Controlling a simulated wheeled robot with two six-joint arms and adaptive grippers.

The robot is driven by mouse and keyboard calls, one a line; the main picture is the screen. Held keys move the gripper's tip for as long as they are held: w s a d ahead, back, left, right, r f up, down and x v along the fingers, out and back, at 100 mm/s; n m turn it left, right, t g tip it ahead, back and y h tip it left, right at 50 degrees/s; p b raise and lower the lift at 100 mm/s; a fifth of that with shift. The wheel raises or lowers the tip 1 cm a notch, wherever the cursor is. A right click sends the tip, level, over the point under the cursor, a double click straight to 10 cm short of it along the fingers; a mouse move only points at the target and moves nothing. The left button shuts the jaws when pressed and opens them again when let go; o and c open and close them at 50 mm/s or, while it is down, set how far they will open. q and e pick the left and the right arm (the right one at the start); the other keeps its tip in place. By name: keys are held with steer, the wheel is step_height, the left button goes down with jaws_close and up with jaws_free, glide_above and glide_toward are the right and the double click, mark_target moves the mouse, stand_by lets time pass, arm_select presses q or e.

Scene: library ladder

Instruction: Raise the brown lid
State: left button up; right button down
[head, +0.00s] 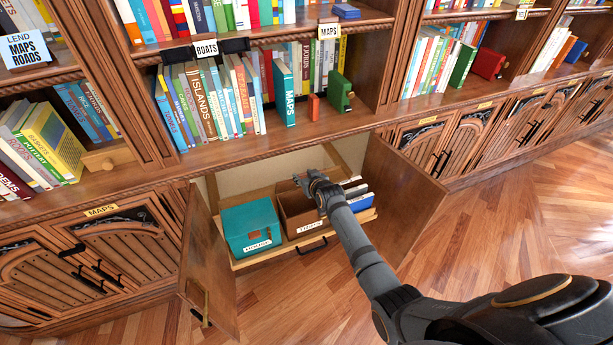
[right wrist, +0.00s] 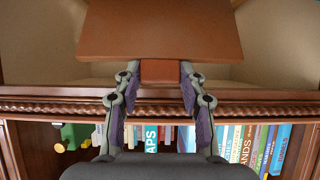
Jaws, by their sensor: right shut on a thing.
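A brown box (head: 300,224) with a white label sits in the pulled-out drawer, between a teal box and blue items. Its brown lid (head: 303,182) is partly hidden behind my right gripper (head: 318,184); it appears raised, with the dark inside of the box showing below. In the right wrist view the lid (right wrist: 160,30) fills the top, and its small reddish-brown tab (right wrist: 160,71) sits between the fingers of my right gripper (right wrist: 160,84), which is shut on it. My left gripper is not in view.
The teal box (head: 250,226) stands left in the drawer (head: 283,256). Open cabinet doors flank it, the left door (head: 208,265) and the right door (head: 402,200). A book-filled shelf (head: 270,138) overhangs the cabinet. The wooden floor (head: 500,230) in front is clear.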

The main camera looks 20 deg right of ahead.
steer(key=shift+w+r, duration=0.35)
steer(key=shift+w, duration=0.3)
steer(key=shift+r, duration=0.1)
steer(key=c, duration=0.8)
jaws_free()
steer(key=shift+o, duration=0.2)
steer(key=shift+s, duration=0.15)
steer(key=v, duration=1.1)
steer(key=shift+s, duration=0.4)
steer(key=shift+r, duration=0.1)
